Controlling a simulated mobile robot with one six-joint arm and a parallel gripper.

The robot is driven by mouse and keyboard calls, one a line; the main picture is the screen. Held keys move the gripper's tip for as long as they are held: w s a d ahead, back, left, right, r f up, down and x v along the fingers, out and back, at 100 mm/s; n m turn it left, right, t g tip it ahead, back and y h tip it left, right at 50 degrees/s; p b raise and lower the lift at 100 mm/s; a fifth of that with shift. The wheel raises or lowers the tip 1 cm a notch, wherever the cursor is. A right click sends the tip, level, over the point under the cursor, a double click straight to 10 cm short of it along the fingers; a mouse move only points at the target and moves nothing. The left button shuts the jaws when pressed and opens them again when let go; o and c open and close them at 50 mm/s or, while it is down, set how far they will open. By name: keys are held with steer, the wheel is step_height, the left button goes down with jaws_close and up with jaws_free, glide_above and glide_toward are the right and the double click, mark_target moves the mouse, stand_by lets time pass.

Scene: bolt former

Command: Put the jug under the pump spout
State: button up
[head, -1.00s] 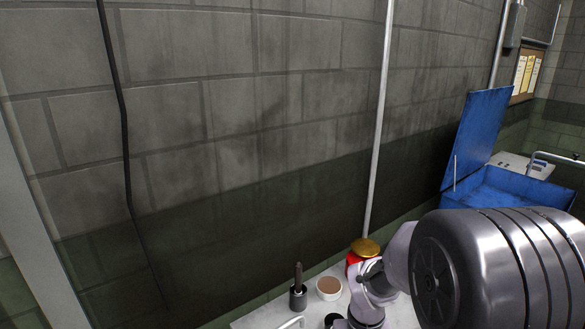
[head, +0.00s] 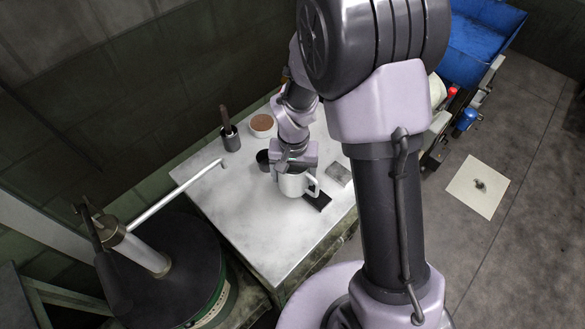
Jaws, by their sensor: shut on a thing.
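The jug (head: 293,186) is a white cup-like vessel with a handle on its right side, over the pale table top. My gripper (head: 290,168) is at its top and shut on it. I cannot tell whether the jug touches the table. The pump (head: 142,250) stands on a dark drum lid at the lower left. Its spout (head: 180,193) is a long pale pipe that reaches up and right over the table's left edge, with its bent tip (head: 222,162) left of the jug. My arm hides part of the table.
On the table (head: 250,245) stand a dark holder with a brush-like tool (head: 230,134), a bowl with brown contents (head: 262,125) and a small dark cup (head: 263,158). A flat black piece (head: 318,201) and a grey block (head: 339,175) lie right of the jug. The table's front left is clear.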

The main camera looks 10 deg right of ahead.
mark_target(292, 171)
steer(key=w, duration=0.4)
steer(key=shift+w+d+f+b, duration=0.15)
steer(key=shift+d+f+b, duration=0.1)
steer(key=shift+f+b, duration=0.1)
step_height(292, 171, down, 3)
steer(key=shift+f+b, duration=0.2)
steer(key=shift+b, duration=0.6)
steer(key=shift+r, duration=0.1)
steer(key=o, duration=1.6)
steer(key=shift+c, duration=0.2)
